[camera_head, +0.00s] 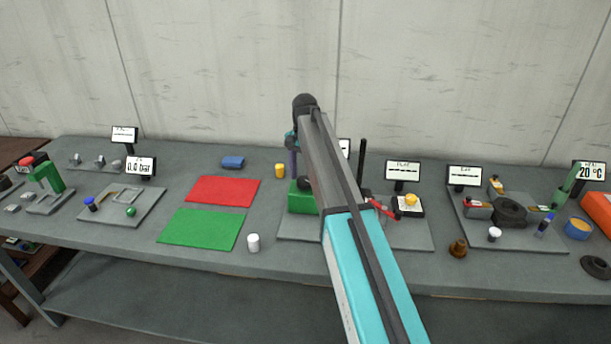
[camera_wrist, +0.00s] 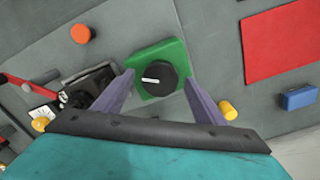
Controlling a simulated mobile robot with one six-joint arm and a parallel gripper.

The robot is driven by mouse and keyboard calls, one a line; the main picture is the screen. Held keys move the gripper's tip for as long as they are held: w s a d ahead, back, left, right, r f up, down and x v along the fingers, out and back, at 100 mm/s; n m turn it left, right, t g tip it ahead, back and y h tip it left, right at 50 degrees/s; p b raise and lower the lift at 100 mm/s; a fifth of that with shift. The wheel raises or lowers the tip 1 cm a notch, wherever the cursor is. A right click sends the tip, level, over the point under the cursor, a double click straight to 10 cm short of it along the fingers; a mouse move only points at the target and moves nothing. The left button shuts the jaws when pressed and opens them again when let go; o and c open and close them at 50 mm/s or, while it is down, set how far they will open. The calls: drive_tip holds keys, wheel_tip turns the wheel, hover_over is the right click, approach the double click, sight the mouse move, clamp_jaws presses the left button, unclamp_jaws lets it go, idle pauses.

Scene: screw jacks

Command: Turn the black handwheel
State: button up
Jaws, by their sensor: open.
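The black handwheel (camera_wrist: 156,77) is a round knob with a white mark on top, on a green block (camera_wrist: 172,53). In the wrist view it lies between the tips of my two purple fingers. My gripper (camera_wrist: 159,80) is open, one finger on each side of the wheel. I cannot tell whether the fingers touch it or are still above it. In the head view the green block (camera_head: 300,200) and the dark wheel (camera_head: 304,183) are partly hidden by my arm, and a purple finger shows just behind them.
A yellow cylinder (camera_wrist: 228,110) stands close to one finger. A red-handled device (camera_wrist: 90,85) and an orange round piece (camera_wrist: 82,34) are on the other side. The red mat (camera_head: 222,191) and green mat (camera_head: 202,229) lie left. A thin black post (camera_head: 362,160) rises right of my arm.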

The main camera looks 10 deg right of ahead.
drive_tip(key=shift+f, duration=0.25)
drive_tip(key=c, duration=1.1)
drive_tip(key=shift+o, duration=0.2)
